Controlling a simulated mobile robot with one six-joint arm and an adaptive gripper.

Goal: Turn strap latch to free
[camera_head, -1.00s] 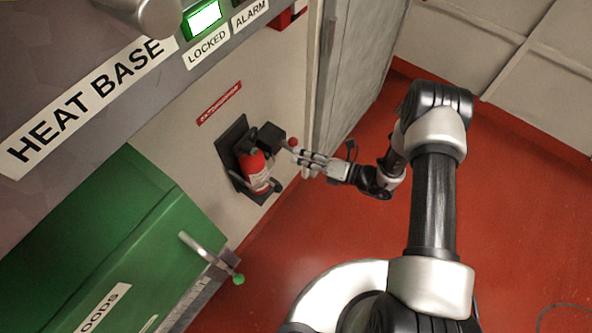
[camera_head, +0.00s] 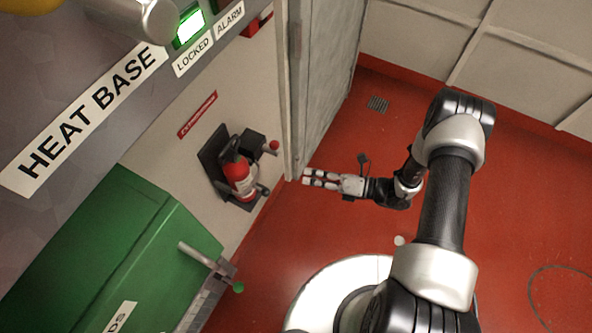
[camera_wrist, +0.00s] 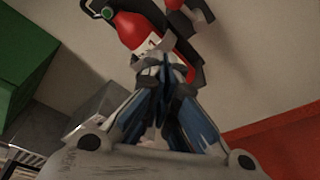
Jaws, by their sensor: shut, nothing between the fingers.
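A red fire extinguisher (camera_head: 240,178) with a white label hangs on a dark wall bracket (camera_head: 213,160). Beside its upper right is a dark block with a red knob (camera_head: 274,146), which looks like the strap latch; its turned position is unclear. My gripper (camera_head: 306,178) is shut and empty, to the right of and below the knob in the head view, apart from it. In the wrist view the extinguisher (camera_wrist: 130,28) is beyond my fingertips (camera_wrist: 162,68), which overlap dark bracket or strap parts. The knob (camera_wrist: 175,3) is partly cut off at the top edge.
A green cabinet (camera_head: 100,240) with a metal handle (camera_head: 205,256) stands at the lower left. A grey door edge (camera_head: 296,90) rises just behind my gripper. The red floor (camera_head: 520,200) is open to the right.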

